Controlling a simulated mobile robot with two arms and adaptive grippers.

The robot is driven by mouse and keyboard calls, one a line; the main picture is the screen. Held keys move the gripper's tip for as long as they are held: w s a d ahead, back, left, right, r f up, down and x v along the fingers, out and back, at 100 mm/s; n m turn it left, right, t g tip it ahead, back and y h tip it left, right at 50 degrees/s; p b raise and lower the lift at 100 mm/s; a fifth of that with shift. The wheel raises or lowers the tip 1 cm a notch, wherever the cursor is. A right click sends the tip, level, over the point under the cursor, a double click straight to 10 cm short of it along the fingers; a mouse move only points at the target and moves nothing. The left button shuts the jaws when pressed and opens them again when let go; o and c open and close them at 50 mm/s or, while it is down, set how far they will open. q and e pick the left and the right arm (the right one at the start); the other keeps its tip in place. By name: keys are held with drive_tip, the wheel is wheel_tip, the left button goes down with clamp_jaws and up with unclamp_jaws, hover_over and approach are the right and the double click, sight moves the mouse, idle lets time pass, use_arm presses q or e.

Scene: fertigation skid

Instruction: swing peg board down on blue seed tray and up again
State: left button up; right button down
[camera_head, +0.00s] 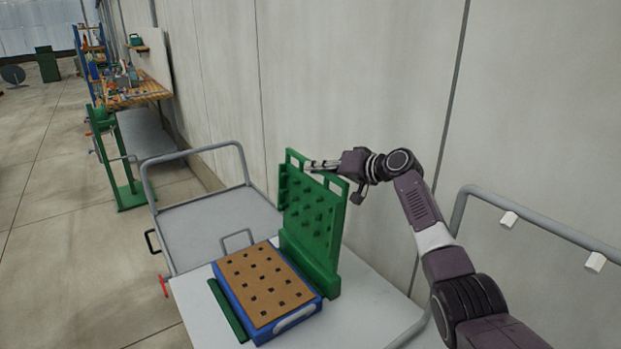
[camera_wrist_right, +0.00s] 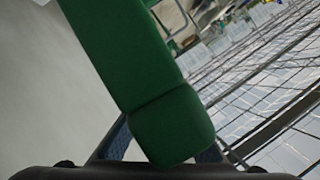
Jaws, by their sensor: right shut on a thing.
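The green peg board (camera_head: 312,215) stands upright, raised on the far side of the blue seed tray, with its rows of pegs facing the tray. The blue seed tray (camera_head: 290,331) lies flat and holds a brown surface (camera_head: 262,280) with rows of dark square holes. My right gripper (camera_head: 322,165) is at the top edge of the board and is shut on it. In the right wrist view the green board part (camera_wrist_right: 125,60) runs down between the fingers, which are mostly hidden behind it. My left gripper is not in view.
The tray and board stand on a grey cart top (camera_head: 365,300) with a tubular rail on the right. A wall runs close behind the board. Open floor (camera_head: 60,250) lies to the left.

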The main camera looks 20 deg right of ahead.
drive_tip(key=shift+w+d+f+b, duration=0.1)
drive_tip(key=shift+w+d+b, duration=0.2)
drive_tip(key=shift+d, duration=0.35)
drive_tip(key=shift+w+d+f+b, duration=0.15)
drive_tip(key=shift+d+b, duration=0.15)
drive_tip(key=shift+d, duration=0.3)
drive_tip(key=c, duration=2)
unclamp_jaws()
drive_tip(key=shift+w+d, duration=0.1)
drive_tip(key=shift+d, duration=0.05)
drive_tip(key=shift+o, duration=0.2)
wheel_tip(320, 180, up, 10)
